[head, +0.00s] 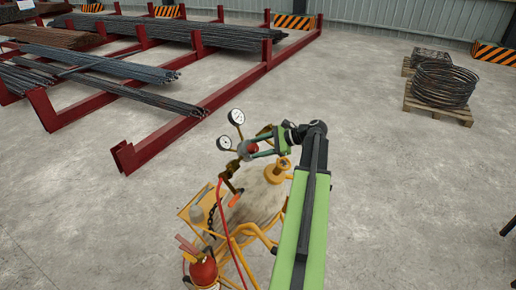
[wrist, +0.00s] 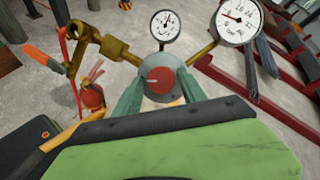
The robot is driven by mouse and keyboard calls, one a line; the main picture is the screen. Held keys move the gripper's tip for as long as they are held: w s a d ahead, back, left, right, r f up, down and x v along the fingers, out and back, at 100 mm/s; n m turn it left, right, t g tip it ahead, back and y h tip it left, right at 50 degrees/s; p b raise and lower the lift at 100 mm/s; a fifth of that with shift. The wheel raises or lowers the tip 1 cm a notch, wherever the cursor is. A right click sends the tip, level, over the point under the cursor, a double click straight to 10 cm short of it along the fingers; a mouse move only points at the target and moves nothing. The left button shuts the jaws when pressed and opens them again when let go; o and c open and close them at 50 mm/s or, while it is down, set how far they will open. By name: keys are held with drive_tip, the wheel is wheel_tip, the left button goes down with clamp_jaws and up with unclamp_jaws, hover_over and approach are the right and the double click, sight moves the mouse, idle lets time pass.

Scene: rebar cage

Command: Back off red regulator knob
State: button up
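The red regulator knob (wrist: 160,79) is round, with a small pale mark, and sits on the grey face of the regulator (wrist: 148,61) in the wrist view. It also shows in the head view (head: 253,148) at my fingertips. My gripper (wrist: 160,84) has its two green fingers on either side of the knob. They look spread, with a thin gap to the red rim; contact is not clear. In the head view my gripper (head: 255,147) reaches in from the right. Two white gauges, a left one (wrist: 165,26) and a right one (wrist: 238,20), stand behind the knob.
Brass fittings (wrist: 112,47), an orange lever (wrist: 42,58) and a red hose (head: 219,200) lie close to the left. A yellow cart frame (head: 240,243) is below. Red racks (head: 125,158) hold rebar behind. Open concrete floor (head: 420,190) lies to the right.

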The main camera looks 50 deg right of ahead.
drive_tip(key=shift+o, duration=0.7)
drive_tip(key=shift+s+d+r, duration=0.15)
drive_tip(key=shift+r, duration=0.1)
drive_tip(key=p+v, duration=0.8)
drive_tip(key=v, duration=0.9)
drive_tip(key=shift+f, duration=0.15)
